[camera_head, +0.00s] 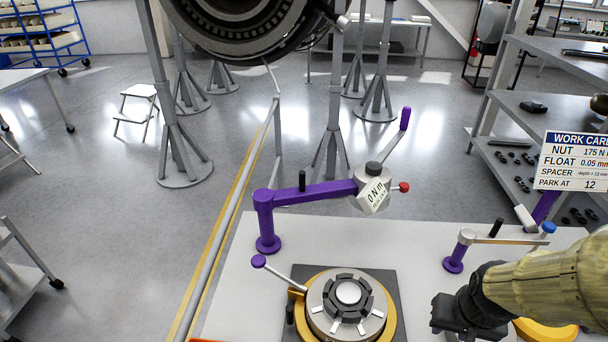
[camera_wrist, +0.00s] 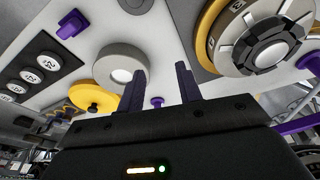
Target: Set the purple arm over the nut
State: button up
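The purple arm (camera_head: 310,192) stands on a purple post at the back left of the white bench. Its grey head (camera_head: 373,188), with a "0 Nm" face, a red knob and a purple handle (camera_head: 405,119), hangs behind the nut, not over it. The slotted dark nut (camera_head: 348,292) sits in a round silver and yellow fixture; it also shows in the wrist view (camera_wrist: 262,46). My gripper (camera_head: 462,318) is low at the bench's right, right of the fixture. In the wrist view its two fingers (camera_wrist: 160,88) are apart with nothing between them.
A smaller purple post with a swing bar (camera_head: 497,240) stands behind my gripper. A purple-knobbed lever (camera_head: 275,271) sticks out left of the fixture. A work card (camera_head: 572,160) stands at right. The wrist view shows a grey ring (camera_wrist: 122,68) and a yellow disc (camera_wrist: 92,98).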

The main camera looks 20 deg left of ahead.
jog(key=w+a+r+n+t+y+p, duration=0.3)
jog(key=w+a+t, duration=0.5)
jog(key=w+a, duration=1.2)
jog(key=s+a+r+m+t, duration=0.15)
jog(key=a+t, duration=0.25)
jog(key=a, duration=1.1)
jog(key=s+a+m+t+h, duration=0.2)
jog(key=s+a+t+h, duration=0.1)
jog(key=s+a+h, duration=0.1)
jog(key=shift+s+a+r, duration=0.3)
jog(key=shift+s+a, duration=0.25)
jog(key=shift+s, duration=0.65)
